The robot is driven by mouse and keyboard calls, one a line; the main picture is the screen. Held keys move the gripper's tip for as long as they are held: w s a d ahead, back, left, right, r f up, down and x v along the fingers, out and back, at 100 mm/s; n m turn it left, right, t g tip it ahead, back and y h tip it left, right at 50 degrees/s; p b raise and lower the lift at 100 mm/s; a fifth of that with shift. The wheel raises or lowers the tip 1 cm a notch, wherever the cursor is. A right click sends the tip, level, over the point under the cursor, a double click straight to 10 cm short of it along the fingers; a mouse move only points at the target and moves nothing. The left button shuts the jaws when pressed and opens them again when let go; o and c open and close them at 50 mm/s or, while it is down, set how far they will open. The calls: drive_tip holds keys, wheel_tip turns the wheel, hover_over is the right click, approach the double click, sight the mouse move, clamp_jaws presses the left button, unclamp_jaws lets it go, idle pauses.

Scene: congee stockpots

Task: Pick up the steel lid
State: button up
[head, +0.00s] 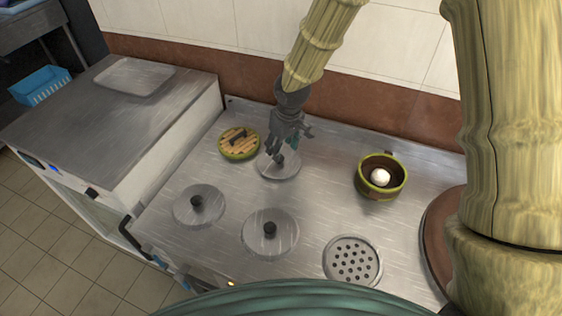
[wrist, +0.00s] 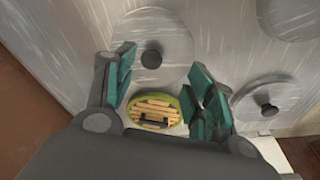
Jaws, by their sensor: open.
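A round steel lid (head: 284,173) with a dark knob lies flat on the steel counter, under my gripper (head: 281,157). My gripper points down over it and is open, partly hiding the lid and its knob in the head view. In the wrist view, the same lid (wrist: 168,28) shows ahead of my gripper (wrist: 160,62), its dark knob (wrist: 151,59) appearing in the gap between the teal fingers. I cannot tell how far the fingertips are above the lid. Two more steel lids with dark knobs (head: 199,205) (head: 270,233) lie nearer the counter's front.
A green-rimmed bamboo lid (head: 238,143) lies close to the left of my gripper. A green-rimmed pot (head: 380,192) holding something white stands at right. A perforated round plate (head: 352,262) is in front. A lower steel cabinet (head: 110,115) stands at left; the tiled wall is behind.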

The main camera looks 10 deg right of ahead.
drive_tip(key=w+f, duration=0.1)
drive_tip(key=f, duration=0.1)
drive_tip(key=w+f, duration=0.2)
drive_tip(key=shift+w+f, duration=0.1)
drive_tip(key=shift+w, duration=0.05)
drive_tip(key=shift+f+p, duration=0.35)
drive_tip(key=shift+p, duration=0.05)
drive_tip(key=shift+s+a+f, duration=0.15)
drive_tip(key=shift+s+f, duration=0.4)
drive_tip(key=shift+f, duration=0.1)
drive_tip(key=shift+w+f, duration=0.5)
drive_tip(key=shift+f, duration=0.2)
drive_tip(key=shift+s+r, duration=0.2)
drive_tip(key=shift+s, duration=0.1)
drive_tip(key=shift+c, duration=1.4)
drive_tip(key=shift+f, duration=0.1)
drive_tip(key=c, duration=0.7)
drive_tip(key=shift+c, duration=0.9)
